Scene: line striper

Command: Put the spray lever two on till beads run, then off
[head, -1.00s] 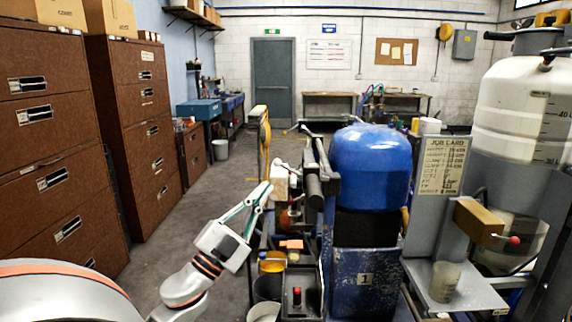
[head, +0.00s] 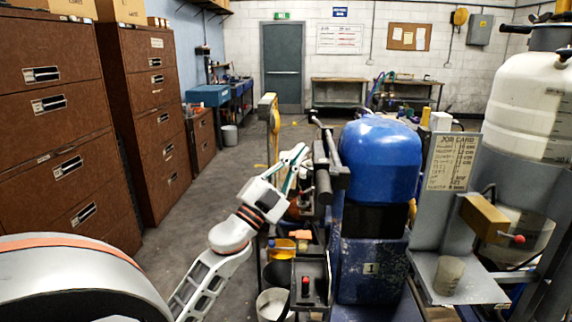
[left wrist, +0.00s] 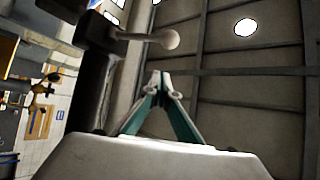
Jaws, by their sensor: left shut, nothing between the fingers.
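My left gripper (head: 301,150) is shut and empty, raised beside the left side of the blue-tanked machine. In the left wrist view its fingertips (left wrist: 163,80) meet in a point. Just beyond them a dark lever with a pale ball knob (left wrist: 168,39) sticks out from a black part; the tips look apart from it. In the head view dark bars and handles (head: 325,150) stand next to the gripper; I cannot tell which is spray lever two. The blue tank (head: 380,158) sits above a frame marked 1. No beads show running. My right gripper is out of view.
A job card (head: 451,162) stands right of the tank. A yellow box (head: 484,217) there carries a red-knobbed lever (head: 519,239), above a cup (head: 447,275). A red button (head: 306,284) and buckets (head: 273,305) are low in front. Brown cabinets (head: 55,130) line the left; floor between is clear.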

